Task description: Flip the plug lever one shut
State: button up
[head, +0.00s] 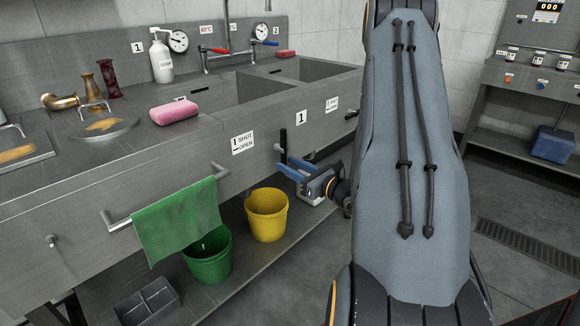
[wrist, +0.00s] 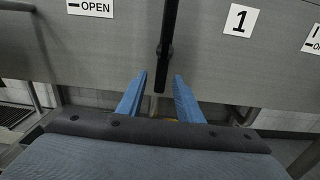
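The plug lever one is a black bar on the sink's front panel, between the SHUT/OPEN label (head: 243,143) and the "1" label (head: 300,117). The lever (head: 283,139) stands upright, in line with the label's vertical SHUT mark. It also shows upright in the wrist view (wrist: 168,35). My gripper (head: 280,163) is low at the panel by the lever's lower end. In the wrist view my gripper (wrist: 160,76) is open, its blue fingertips on either side of the lever's lower end, with visible gaps. I cannot tell how deep the lever sits between them.
A green towel (head: 178,222) hangs on a rail left of the lever. A green bucket (head: 207,257) and a yellow bucket (head: 267,215) stand on the shelf below. A second SHUT/OPEN label (head: 332,104) is farther right. Pink soap (head: 174,110) lies on the counter.

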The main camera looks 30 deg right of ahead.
jog(key=v, duration=0.7)
jog(key=shift+s, duration=0.25)
